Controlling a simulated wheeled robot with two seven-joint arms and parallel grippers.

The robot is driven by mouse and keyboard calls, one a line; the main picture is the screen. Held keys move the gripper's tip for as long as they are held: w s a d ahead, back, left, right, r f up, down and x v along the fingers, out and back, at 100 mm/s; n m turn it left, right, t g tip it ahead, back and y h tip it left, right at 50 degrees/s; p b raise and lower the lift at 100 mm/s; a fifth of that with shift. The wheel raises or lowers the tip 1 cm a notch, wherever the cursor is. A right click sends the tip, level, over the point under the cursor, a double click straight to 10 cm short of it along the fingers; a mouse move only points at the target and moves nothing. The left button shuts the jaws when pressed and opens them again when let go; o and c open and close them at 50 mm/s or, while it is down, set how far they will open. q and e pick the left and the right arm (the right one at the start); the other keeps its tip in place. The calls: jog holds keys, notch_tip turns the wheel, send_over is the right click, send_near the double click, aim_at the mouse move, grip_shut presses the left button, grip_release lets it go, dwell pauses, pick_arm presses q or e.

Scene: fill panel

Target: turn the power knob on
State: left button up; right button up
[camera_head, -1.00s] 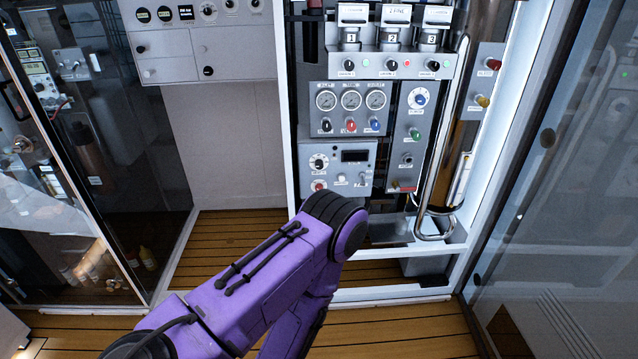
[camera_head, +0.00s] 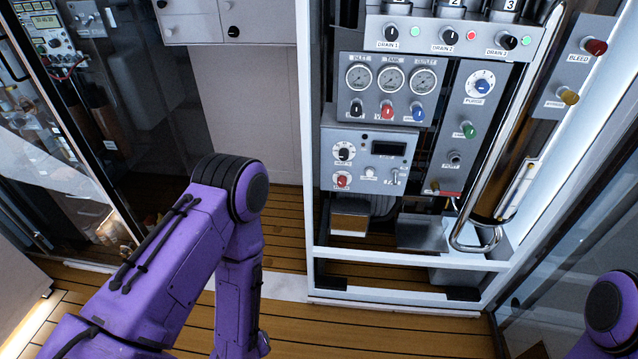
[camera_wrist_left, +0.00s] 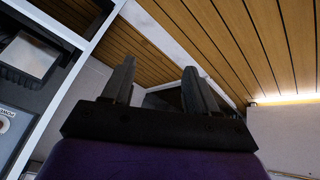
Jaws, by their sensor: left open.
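The fill panel stands in a white frame. My right gripper is out of view.
Above the box are several gauges (camera_head: 392,78) and small coloured knobs. A curved metal pipe (camera_head: 512,130) runs down the panel's right side. Glass doors stand at left and right. The white frame's lower rail (camera_head: 410,262) crosses below the panel. Wooden floor (camera_head: 400,335) lies in front.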

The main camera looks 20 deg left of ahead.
pick_arm(q)
jog(key=w+d+f+n+t+b, duration=0.3)
jog(key=w+f+n+b, duration=0.15)
jog(key=w, duration=0.65)
jog(key=n+t+y+b, duration=0.2)
jog(key=n+t+b, duration=0.9)
jog(key=n, duration=1.4)
send_near(342, 183)
jog(key=shift+m+g, duration=0.25)
jog(key=shift+g, duration=0.55)
jog(key=b+x, duration=0.1)
jog(key=x, duration=0.1)
jog(key=b+x, duration=0.1)
jog(key=x, duration=0.2)
jog(key=r+x, duration=0.1)
jog(key=x, duration=0.2)
jog(key=shift+w+r+b, duration=0.15)
jog(key=shift+w+b, duration=0.05)
jog(key=shift+b, duration=0.2)
jog(key=shift+w+a, duration=0.1)
jog(key=shift+w, duration=0.4)
jog(key=c, duration=1.1)
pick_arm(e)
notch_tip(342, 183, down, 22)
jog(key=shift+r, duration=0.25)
